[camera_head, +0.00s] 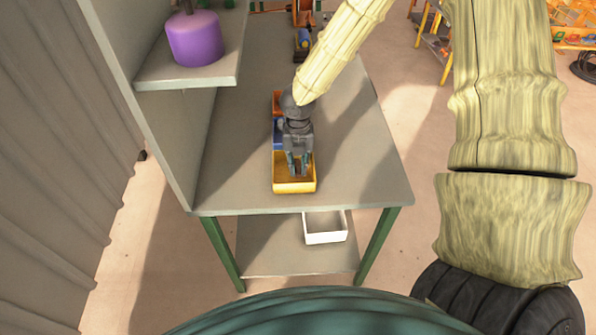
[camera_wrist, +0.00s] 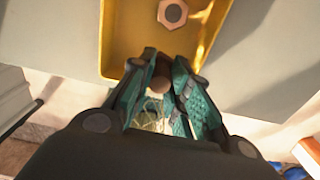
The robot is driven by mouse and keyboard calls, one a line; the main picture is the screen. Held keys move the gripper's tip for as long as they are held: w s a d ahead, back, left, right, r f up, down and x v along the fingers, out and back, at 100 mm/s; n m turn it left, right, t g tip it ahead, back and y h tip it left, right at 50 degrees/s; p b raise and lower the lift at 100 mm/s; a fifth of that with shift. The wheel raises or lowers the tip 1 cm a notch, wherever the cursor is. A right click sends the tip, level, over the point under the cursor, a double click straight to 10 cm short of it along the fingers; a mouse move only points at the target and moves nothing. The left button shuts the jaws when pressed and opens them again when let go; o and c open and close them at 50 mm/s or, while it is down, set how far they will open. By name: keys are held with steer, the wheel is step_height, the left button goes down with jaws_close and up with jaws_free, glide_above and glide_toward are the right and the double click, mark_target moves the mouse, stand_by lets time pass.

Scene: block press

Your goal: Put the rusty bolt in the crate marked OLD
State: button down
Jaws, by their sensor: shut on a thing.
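My gripper (camera_head: 298,172) points down over the yellow crate (camera_head: 295,188) on the bench. In the wrist view my gripper (camera_wrist: 160,70) is shut on a small brown, round-ended piece, which looks like the rusty bolt (camera_wrist: 161,84); the fingers hide most of it. The yellow crate also shows in the wrist view (camera_wrist: 118,45), with a hexagonal brown-and-grey piece (camera_wrist: 172,13) lying in it. A blue crate (camera_head: 277,135) and an orange crate (camera_head: 277,103) stand in a row behind the yellow one, partly hidden by my arm. No OLD mark can be read.
The grey bench top (camera_head: 350,150) is clear to the right of the crates. A shelf with a purple pot (camera_head: 194,38) overhangs at left. A white box (camera_head: 325,228) sits on the lower shelf. More items stand at the bench's far end.

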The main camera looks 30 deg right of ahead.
mark_target(298, 173)
steer(key=shift+f+p, duration=0.4)
steer(key=shift+f, duration=1.65)
steer(key=shift+f, duration=0.1)
steer(key=c, duration=1.3)
jaws_free()
steer(key=shift+c, duration=0.2)
steer(key=shift+r+b, duration=0.95)
steer(key=shift+r, duration=5.15)
